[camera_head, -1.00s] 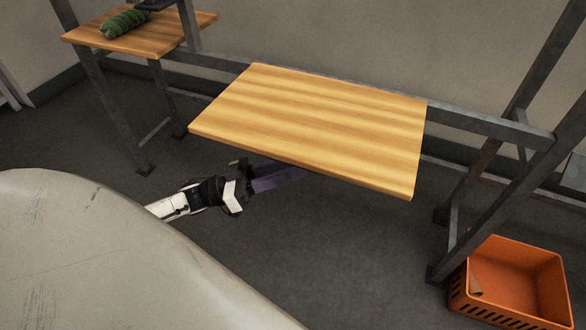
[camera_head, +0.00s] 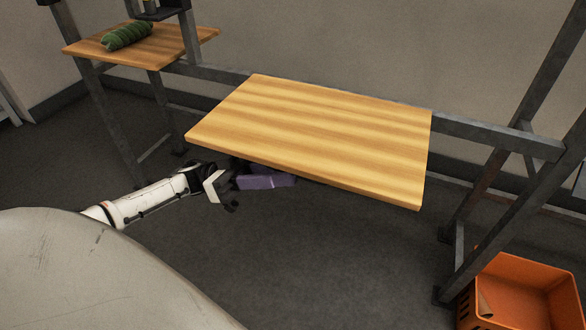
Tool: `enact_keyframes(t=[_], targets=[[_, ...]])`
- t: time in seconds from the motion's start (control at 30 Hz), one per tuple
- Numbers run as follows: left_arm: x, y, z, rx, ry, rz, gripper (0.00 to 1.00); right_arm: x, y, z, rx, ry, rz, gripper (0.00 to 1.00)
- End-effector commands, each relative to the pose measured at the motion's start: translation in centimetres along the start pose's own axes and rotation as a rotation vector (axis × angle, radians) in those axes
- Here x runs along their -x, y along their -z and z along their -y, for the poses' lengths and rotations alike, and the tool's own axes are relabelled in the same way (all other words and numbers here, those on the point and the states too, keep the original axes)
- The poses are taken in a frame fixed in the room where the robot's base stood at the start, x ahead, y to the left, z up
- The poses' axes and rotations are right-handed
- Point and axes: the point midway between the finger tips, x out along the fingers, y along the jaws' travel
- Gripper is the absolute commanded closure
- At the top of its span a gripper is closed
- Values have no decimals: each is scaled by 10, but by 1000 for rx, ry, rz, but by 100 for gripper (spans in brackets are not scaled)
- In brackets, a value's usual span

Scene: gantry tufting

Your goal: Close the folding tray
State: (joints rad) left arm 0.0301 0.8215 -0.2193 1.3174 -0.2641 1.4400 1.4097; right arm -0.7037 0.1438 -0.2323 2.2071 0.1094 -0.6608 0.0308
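The folding tray (camera_head: 310,135) is a striped light-wood board on the gantry's rail, and it stands out nearly level towards me. My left gripper (camera_head: 228,190) is below the tray's near left edge, with my white arm coming in from the left. A purple piece (camera_head: 265,181) shows at the gripper's front, under the tray; I cannot tell whether it is held or what it belongs to. The tray's underside is hidden, and the gripper's opening is not clear. My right gripper is not in view.
A second wooden shelf (camera_head: 90,48) with a green roll (camera_head: 128,36) is at the back left. An orange crate (camera_head: 530,265) stands on the floor at the lower right, beside the gantry's grey leg (camera_head: 520,208). The floor below the tray is clear.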

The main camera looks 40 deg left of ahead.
Motion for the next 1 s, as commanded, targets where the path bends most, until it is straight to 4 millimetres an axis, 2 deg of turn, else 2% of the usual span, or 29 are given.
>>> enact_keyframes(t=[0.2, 0.47, 0.63, 1.0], targets=[[-17, 0, 0, 0, -1, 0, 72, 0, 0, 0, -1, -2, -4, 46], [-18, 0, 0, 0, 0, 0, 72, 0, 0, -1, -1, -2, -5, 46], [-18, 0, 0, 0, 0, 0, 99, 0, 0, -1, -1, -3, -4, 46], [-22, 3, 0, 11, -2, 1, 100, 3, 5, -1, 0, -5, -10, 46]])
